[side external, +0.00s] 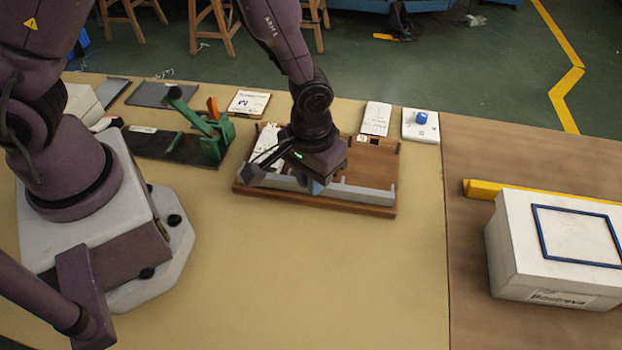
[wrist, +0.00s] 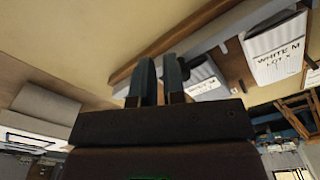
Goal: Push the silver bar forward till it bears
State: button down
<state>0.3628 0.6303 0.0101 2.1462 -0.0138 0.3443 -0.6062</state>
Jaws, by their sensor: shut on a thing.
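The silver bar (side external: 355,194) lies along the near side of a wooden tray (side external: 330,208), with a short upturned end at the right. My gripper (side external: 314,186) points down at the middle of the bar, and my wrist covers part of it and of the tray. In the wrist view the two blue-grey fingers (wrist: 160,80) stand close together against the bar (wrist: 215,38), shut on it; the exact contact is partly hidden. A white card (side external: 268,142) lies in the tray at the left; a card lettered "WHITE M" (wrist: 275,50) shows in the wrist view.
A green clamp device (side external: 212,135) on a dark base stands left of the tray. Cards (side external: 376,118) and a white plate with a blue knob (side external: 421,125) lie behind. A white box (side external: 555,248) stands at the right. The table in front is clear.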

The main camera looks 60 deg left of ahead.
jog(key=shift+s+a+f, duration=0.15)
jog(key=shift+a+f, duration=0.05)
jog(key=shift+f, duration=0.25)
jog(key=shift+w+a, duration=1.1)
jog(key=shift+a, duration=0.05)
dwell(0.8)
jog(key=shift+s, duration=0.1)
jog(key=shift+s+d, duration=0.35)
jog(key=shift+d, duration=0.15)
jog(key=shift+w+a+r, duration=0.1)
jog(key=shift+w+r, duration=0.05)
jog(key=shift+r, duration=3.45)
